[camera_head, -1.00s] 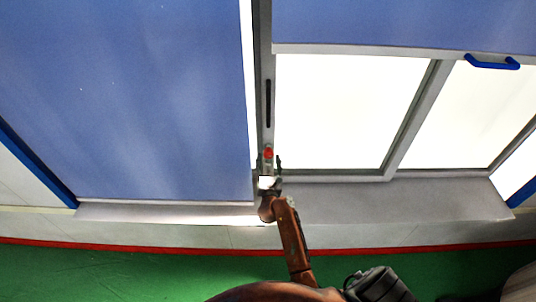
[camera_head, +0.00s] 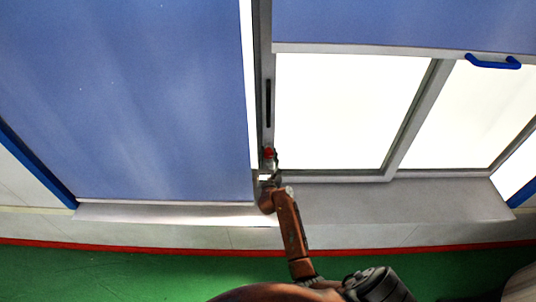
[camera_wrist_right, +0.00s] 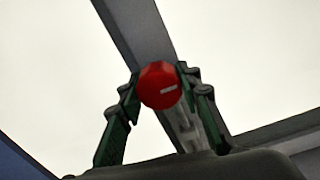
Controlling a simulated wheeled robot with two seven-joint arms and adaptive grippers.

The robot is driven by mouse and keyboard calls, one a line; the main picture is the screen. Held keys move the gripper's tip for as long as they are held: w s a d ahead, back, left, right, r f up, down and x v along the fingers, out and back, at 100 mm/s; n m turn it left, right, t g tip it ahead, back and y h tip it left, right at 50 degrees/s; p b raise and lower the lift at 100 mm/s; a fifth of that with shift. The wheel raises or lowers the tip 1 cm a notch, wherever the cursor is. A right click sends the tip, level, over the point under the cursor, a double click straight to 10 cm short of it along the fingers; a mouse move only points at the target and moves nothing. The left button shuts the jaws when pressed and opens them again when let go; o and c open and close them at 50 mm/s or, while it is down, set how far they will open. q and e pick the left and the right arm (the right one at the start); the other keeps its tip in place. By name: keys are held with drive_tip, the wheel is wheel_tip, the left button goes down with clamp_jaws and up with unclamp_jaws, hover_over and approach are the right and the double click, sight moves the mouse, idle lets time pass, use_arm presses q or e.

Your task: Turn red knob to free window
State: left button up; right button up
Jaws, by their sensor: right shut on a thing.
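The red knob (camera_head: 268,153) sits low on the grey vertical post (camera_head: 267,100) between the blue panel and the bright window. In the right wrist view the knob (camera_wrist_right: 158,85) is round, with a pale mark pointing to the right and slightly upward. My right gripper (camera_head: 269,158) is at the knob, with one finger on each side of it; the fingers also show in the wrist view (camera_wrist_right: 160,90). It is shut on the knob. The window (camera_head: 340,110) is a bright pane in a grey frame. My left gripper is not in view.
A large blue panel (camera_head: 130,90) fills the left, and another blue panel (camera_head: 400,22) with a blue handle (camera_head: 492,63) covers the upper right. A grey sill (camera_head: 420,205) runs below the window. The green floor (camera_head: 120,270) is clear at the left.

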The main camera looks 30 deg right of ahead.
drive_tip(key=c, duration=0.5)
drive_tip(key=shift+o, duration=0.2)
drive_tip(key=shift+r+n+p, duration=0.15)
drive_tip(key=shift+n+p, duration=0.75)
drive_tip(key=n+p, duration=0.2)
drive_tip(key=n, duration=0.1)
drive_tip(key=shift+p, duration=0.4)
drive_tip(key=n+p, duration=0.3)
drive_tip(key=n, duration=0.2)
drive_tip(key=shift+n+p, duration=0.3)
drive_tip(key=shift+p, duration=0.1)
drive_tip(key=n+p, duration=0.2)
drive_tip(key=n, duration=0.1)
drive_tip(key=shift+g, duration=0.3)
drive_tip(key=shift+n+p, duration=0.7)
drive_tip(key=shift+n, duration=1.4)
